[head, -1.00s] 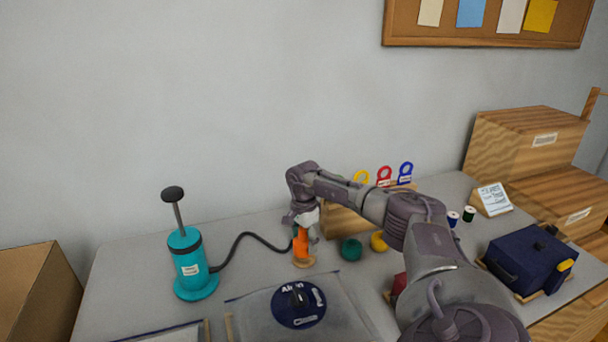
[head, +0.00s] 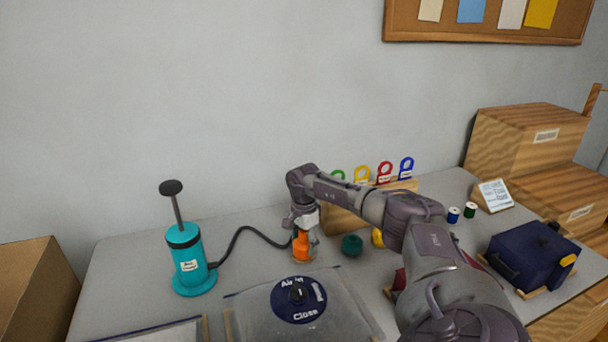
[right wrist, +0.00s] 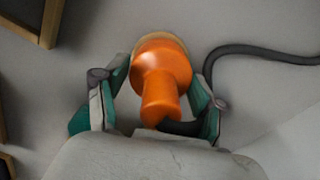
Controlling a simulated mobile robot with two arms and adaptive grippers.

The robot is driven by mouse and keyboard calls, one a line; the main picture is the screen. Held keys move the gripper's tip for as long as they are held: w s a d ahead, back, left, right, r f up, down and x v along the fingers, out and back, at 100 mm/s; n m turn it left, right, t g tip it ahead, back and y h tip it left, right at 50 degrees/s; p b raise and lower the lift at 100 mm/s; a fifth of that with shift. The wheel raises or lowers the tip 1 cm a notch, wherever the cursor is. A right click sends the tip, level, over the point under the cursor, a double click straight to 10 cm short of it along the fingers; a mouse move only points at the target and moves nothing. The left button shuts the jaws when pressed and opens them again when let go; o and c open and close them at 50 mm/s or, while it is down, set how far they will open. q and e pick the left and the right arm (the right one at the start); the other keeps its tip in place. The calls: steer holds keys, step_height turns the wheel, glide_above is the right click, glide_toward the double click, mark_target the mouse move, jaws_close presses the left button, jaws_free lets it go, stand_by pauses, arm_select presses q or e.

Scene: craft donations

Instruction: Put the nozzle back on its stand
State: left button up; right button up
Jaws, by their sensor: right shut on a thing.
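The orange nozzle (head: 301,246) is upright between the fingers of my right gripper (head: 304,236) near the middle of the table. In the right wrist view, the fingers (right wrist: 160,88) flank the orange nozzle (right wrist: 160,72), shut on its narrower part. Its wide end points away from the wrist camera. A tan rim of the stand (right wrist: 163,37) shows just beyond that end. The nozzle is at the stand, but I cannot tell whether it is fully seated. A dark hose (head: 245,232) runs from the nozzle to the teal pump (head: 187,262). My left gripper is out of view.
A clear bag with a round blue valve (head: 299,300) lies in front of the nozzle. A green yarn ball (head: 352,245) and a yellow one (head: 377,238) sit to the right. A wooden box with coloured rings (head: 345,219) stands behind. A navy case (head: 530,258) is far right.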

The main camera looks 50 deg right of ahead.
stand_by(0.4)
steer(key=o, duration=1.3)
steer(key=shift+o, duration=0.2)
step_height(320, 180, up, 12)
steer(key=shift+f, duration=0.1)
